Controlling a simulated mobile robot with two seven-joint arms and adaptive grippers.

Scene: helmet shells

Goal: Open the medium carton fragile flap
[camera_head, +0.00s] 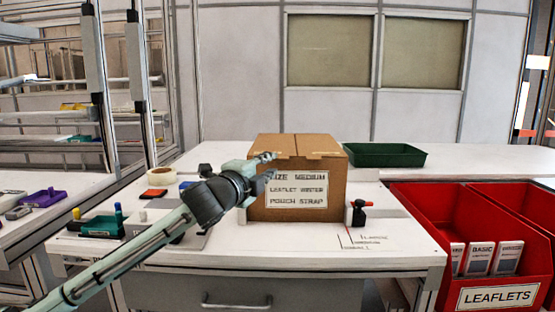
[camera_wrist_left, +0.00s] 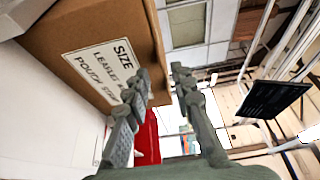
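The medium carton (camera_head: 320,212) is a brown box on the white table, with its top looking closed and a seam running across it. Its white label (camera_head: 297,190) reads size medium, leaflet winter, pouch strap. No fragile marking is legible. My left gripper (camera_head: 262,165) is in front of the carton's upper left, near the front top edge; contact cannot be told. My right gripper is not in view.
A green tray (camera_head: 385,155) lies behind the carton, to the right. A black and red tool (camera_head: 356,212) stands at its right front corner. Red leaflet bins (camera_head: 425,225) are at the right. A tape roll (camera_head: 160,176) and small items lie left.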

